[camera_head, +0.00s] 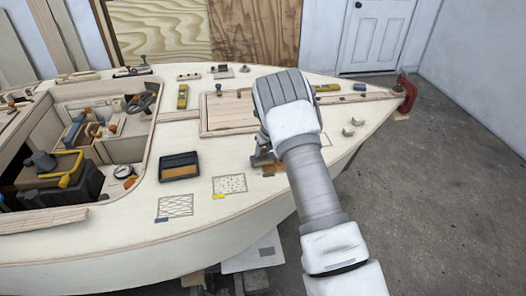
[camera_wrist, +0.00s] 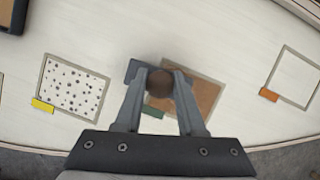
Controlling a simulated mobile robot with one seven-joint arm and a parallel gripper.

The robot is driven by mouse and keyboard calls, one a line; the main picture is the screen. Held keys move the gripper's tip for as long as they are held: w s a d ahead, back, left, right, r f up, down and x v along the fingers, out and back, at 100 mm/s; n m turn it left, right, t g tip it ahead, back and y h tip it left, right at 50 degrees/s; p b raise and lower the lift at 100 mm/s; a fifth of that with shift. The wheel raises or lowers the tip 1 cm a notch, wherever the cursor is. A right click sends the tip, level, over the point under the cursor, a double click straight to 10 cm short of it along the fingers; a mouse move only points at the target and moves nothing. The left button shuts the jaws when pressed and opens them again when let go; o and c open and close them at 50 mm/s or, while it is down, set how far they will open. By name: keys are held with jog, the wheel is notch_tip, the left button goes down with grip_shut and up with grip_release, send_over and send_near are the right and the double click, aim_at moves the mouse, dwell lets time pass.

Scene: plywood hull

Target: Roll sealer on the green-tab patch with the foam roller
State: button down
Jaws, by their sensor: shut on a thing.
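My gripper (camera_wrist: 161,88) is shut on the brown, round-ended handle of the foam roller (camera_wrist: 160,83), seen end-on between the fingers. A dark grey part, probably the roller's head, shows beside the left finger. The green-tab patch (camera_wrist: 205,97) lies under and right of the fingers; its visible surface is brown. Its green tab (camera_wrist: 152,112) shows between the fingers. Whether the roller touches the patch is hidden. In the head view my gripper (camera_head: 264,160) is low over the deck, and a brown bit of the patch (camera_head: 273,169) shows beside it.
A black tray (camera_head: 180,166) sits on the deck to the left. The yellow-tab speckled patch (camera_head: 230,184) and blue-tab hatched patch (camera_head: 175,207) lie nearby. The orange-tab patch (camera_wrist: 297,76) is pale. A raised wooden hatch (camera_head: 228,116) lies behind; the open cockpit is far left.

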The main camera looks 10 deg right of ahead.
jog(key=shift+d+r, duration=0.15)
jog(key=shift+d, duration=1.65)
jog(key=shift+d+f+b, duration=0.15)
jog(key=shift+d+b, duration=0.3)
jog(key=shift+d, duration=1.45)
jog(key=shift+d+f+b, duration=0.1)
jog(key=shift+d+b, duration=0.35)
jog(key=shift+d, duration=1.4)
notch_tip(320, 180, up, 6)
jog(key=p, duration=0.4)
jog(key=shift+r+p, duration=1.2)
jog(key=shift+r, duration=0.35)
